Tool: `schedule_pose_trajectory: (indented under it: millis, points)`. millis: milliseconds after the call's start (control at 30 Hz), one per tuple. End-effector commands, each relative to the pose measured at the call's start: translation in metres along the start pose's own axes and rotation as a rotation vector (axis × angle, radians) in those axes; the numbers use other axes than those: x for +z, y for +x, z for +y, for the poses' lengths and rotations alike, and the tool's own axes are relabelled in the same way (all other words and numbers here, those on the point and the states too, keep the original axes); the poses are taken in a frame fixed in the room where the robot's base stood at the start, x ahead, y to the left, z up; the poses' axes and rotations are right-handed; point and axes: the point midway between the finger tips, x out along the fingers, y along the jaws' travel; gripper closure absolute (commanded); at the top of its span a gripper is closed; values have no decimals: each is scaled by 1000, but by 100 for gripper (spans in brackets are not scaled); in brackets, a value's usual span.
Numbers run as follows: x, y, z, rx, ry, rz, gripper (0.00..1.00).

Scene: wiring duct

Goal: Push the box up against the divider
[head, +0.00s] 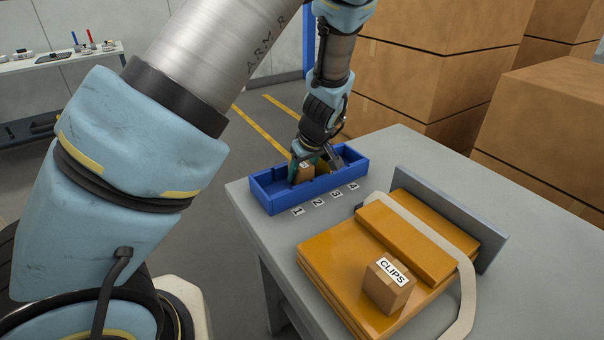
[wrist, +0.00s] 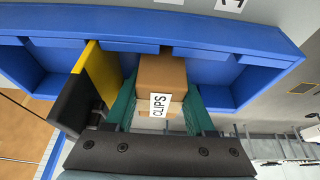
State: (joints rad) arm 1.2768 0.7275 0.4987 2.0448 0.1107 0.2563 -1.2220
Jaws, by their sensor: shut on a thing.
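The cardboard box (wrist: 160,75) with a CLIPS label is between the two teal fingers of my gripper (wrist: 160,112), which is shut on it. The box is in the blue duct (wrist: 215,35); in the head view the box (head: 304,173) is partly hidden by my gripper (head: 311,161). The yellow and black divider (wrist: 100,72) stands across the duct to the left of the box in the wrist view. One finger lies between box and divider, with a narrow gap near the duct wall. In the head view the divider (head: 322,166) shows just right of the box.
Number labels 1 to 4 (head: 318,203) lie along the duct's near side on the grey table (head: 265,235). A second CLIPS box (head: 388,285) sits on orange stacked panels (head: 335,245). A grey upright plate (head: 450,215) stands behind them. Large cartons (head: 430,60) stand beyond the table.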

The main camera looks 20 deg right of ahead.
Motion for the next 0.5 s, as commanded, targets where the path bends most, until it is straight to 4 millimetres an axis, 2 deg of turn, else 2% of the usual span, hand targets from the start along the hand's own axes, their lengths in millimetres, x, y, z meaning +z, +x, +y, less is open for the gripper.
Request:
schedule_pose_trajectory:
  millis: [233,267,500]
  points:
    - [0,0,0,0,0,0,100]
    - [0,0,0,0,0,0,42]
    - [0,0,0,0,0,0,15]
